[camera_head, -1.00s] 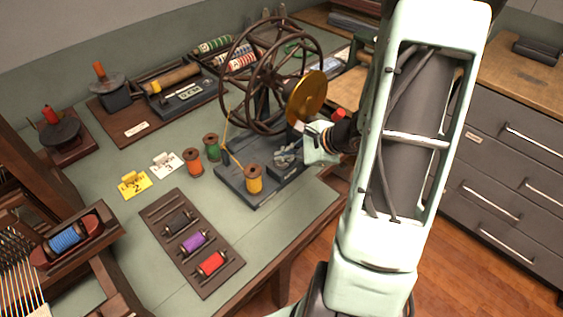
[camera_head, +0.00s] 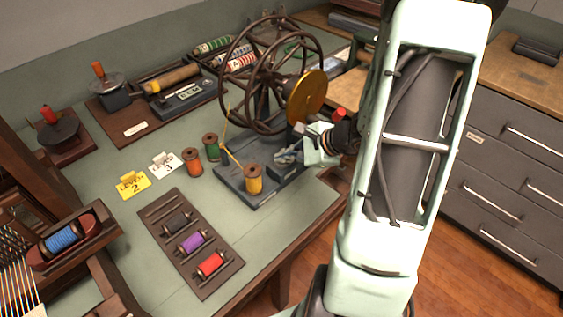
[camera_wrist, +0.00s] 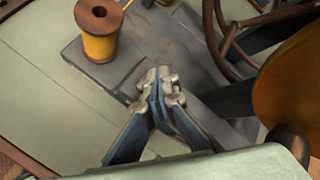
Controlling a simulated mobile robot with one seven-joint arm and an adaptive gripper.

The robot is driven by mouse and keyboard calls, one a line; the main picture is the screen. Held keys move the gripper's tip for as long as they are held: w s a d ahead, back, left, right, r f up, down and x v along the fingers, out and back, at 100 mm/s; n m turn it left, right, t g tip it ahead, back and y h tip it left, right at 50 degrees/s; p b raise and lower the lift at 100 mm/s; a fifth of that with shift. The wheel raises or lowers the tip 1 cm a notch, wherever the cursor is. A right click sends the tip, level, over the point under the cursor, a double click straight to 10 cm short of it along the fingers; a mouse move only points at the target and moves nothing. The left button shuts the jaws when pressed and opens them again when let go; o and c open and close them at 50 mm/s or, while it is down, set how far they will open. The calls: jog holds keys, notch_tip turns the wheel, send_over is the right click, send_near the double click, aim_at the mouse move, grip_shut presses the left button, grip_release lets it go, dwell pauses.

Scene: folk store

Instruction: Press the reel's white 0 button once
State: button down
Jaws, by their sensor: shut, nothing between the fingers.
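The reel (camera_head: 268,78) is a dark spoked wheel with a brass disc (camera_head: 306,98), standing on a grey base (camera_head: 232,181) near the table's right edge. A yellow spool (camera_head: 253,179) stands at the front of the base. My gripper (camera_head: 284,157) is low over the base, right of the spool and below the disc. In the wrist view its closed fingertips (camera_wrist: 158,84) meet over the base (camera_wrist: 98,62), with nothing between them. The white 0 button cannot be made out in either view; my fingers cover part of the base. Contact with the base cannot be told.
Orange (camera_head: 193,162) and green (camera_head: 211,147) spools stand left of the base, beside white (camera_head: 164,165) and yellow (camera_head: 132,185) cards. A dark tray (camera_head: 203,274) of spools lies in front. The wheel and disc rise close to my gripper.

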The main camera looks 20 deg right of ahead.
dwell(0.6)
jog(key=shift+r+p, duration=0.45)
jog(key=shift+r, duration=0.35)
jog(key=shift+r+p, duration=1.75)
jog(key=shift+r, duration=0.8)
jog(key=shift+f, duration=0.15)
